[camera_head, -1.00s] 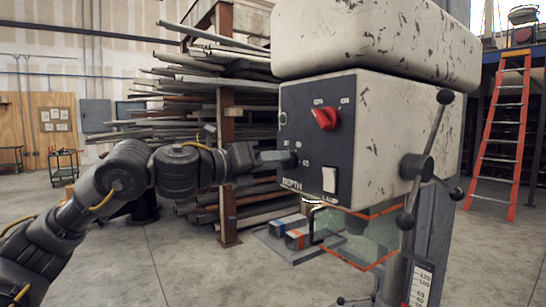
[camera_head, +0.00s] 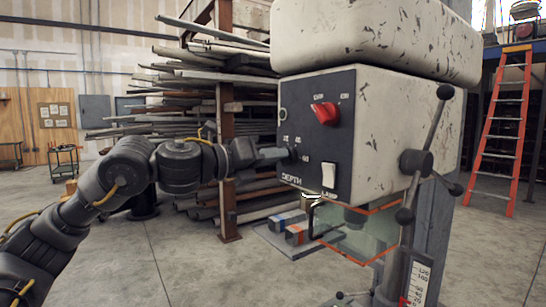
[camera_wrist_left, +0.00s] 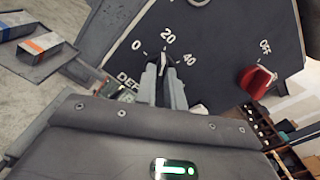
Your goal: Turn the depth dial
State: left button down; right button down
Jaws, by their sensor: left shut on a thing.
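The depth dial (camera_wrist_left: 163,62) is a small dark knob on the drill press's dark front panel (camera_wrist_left: 212,38), with the marks 0, 20 and 40 around it in the left wrist view. In the head view the dial (camera_head: 294,154) shows only partly, above the word DEPTH. My left gripper (camera_head: 284,156) reaches in from the left with its fingertips at the dial. In the left wrist view its two fingers (camera_wrist_left: 163,80) are closed on either side of the dial, which they partly hide. My right gripper is in neither view.
A red selector knob (camera_head: 325,113) and a white lamp switch (camera_head: 329,176) are on the same panel. A feed handle (camera_head: 416,164) with several arms stands out at the right. A clear orange-edged guard (camera_head: 355,235) hangs below. A pipe rack (camera_head: 228,150) stands behind my arm.

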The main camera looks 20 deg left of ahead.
pick_arm(q)
jog(key=shift+w+f+n+p, duration=0.1)
jog(key=shift+n+p, duration=1.55)
jog(key=shift+n, duration=4.05)
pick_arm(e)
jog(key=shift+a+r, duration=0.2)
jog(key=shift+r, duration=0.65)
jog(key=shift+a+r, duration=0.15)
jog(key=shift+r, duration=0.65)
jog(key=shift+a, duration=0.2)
pick_arm(q)
jog(key=c, duration=1.5)
grip_release()
jog(key=shift+a, duration=0.1)
